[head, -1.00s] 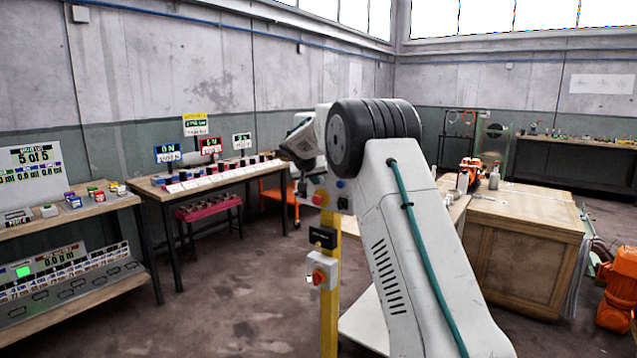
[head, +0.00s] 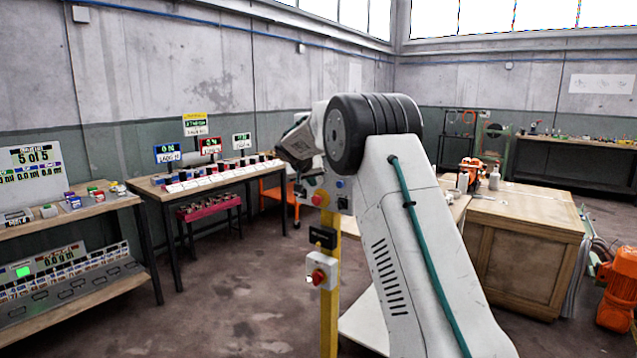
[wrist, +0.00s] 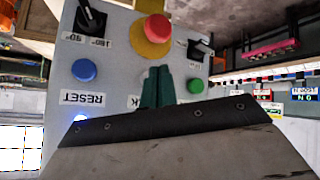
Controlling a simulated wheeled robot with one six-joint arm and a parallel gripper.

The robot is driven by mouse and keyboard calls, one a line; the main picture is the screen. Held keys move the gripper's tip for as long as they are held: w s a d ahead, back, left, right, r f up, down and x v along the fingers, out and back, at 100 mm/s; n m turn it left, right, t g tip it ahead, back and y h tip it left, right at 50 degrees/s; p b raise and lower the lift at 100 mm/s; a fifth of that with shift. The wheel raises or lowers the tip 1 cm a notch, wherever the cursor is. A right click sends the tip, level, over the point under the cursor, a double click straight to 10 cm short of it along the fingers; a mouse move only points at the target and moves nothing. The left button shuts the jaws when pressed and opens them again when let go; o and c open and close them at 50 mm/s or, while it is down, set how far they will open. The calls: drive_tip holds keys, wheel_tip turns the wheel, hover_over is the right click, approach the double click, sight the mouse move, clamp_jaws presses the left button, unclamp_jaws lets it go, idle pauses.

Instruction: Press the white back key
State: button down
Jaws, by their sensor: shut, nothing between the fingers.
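The control panel (wrist: 122,53) fills much of the wrist view, which shows it upside down. It carries a red mushroom button (wrist: 156,29) on a yellow disc, a blue RESET key (wrist: 84,70), a green key (wrist: 195,86) and two black switches. My gripper (wrist: 160,72) is shut and empty, its dark green fingertips in front of the panel between the blue and green keys. I see no white key; the fingers hide that spot. A partly covered label (wrist: 133,101) shows a K beside them. Whether the fingertips touch the panel I cannot tell. The panel (head: 328,197) also shows in the head view.
The panel sits on a yellow post (head: 329,290) with a lower red-button box (head: 322,271). A bench with displays (head: 215,185) stands behind left, a wooden crate (head: 515,245) to the right. Open floor lies at front left.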

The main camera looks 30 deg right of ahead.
drive_tip(key=a, duration=0.1)
drive_tip(key=s+a, duration=0.1)
drive_tip(key=a, duration=0.2)
drive_tip(key=shift+s+a, duration=0.35)
idle(0.5)
